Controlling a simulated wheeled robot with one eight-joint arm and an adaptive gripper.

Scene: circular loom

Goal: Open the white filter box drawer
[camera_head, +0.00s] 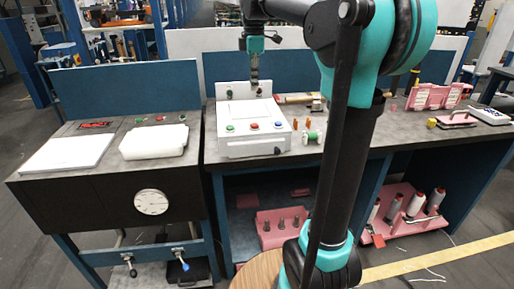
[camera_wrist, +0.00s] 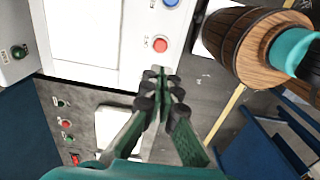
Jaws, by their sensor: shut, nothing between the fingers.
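The white filter box (camera_head: 250,138) stands on the middle workbench, with green, red and blue buttons along its front top. A small dark knob shows low on its front face, right of centre. I cannot make out an open gap of a drawer. My gripper (camera_head: 254,82) hangs above the rear part of the box in the head view. In the wrist view my gripper (camera_wrist: 160,75) is shut and empty, its fingertips over the corner of the white box (camera_wrist: 90,62), beside the red button. The fingertips cover part of that corner, and the knob is not seen there.
A left bench bears a white slab (camera_head: 67,153) and a white tray (camera_head: 153,142), with a round dial (camera_head: 152,202) on its front. Orange pieces and a spool (camera_head: 313,136) lie right of the box. A pink spool rack (camera_head: 412,208) stands under the bench.

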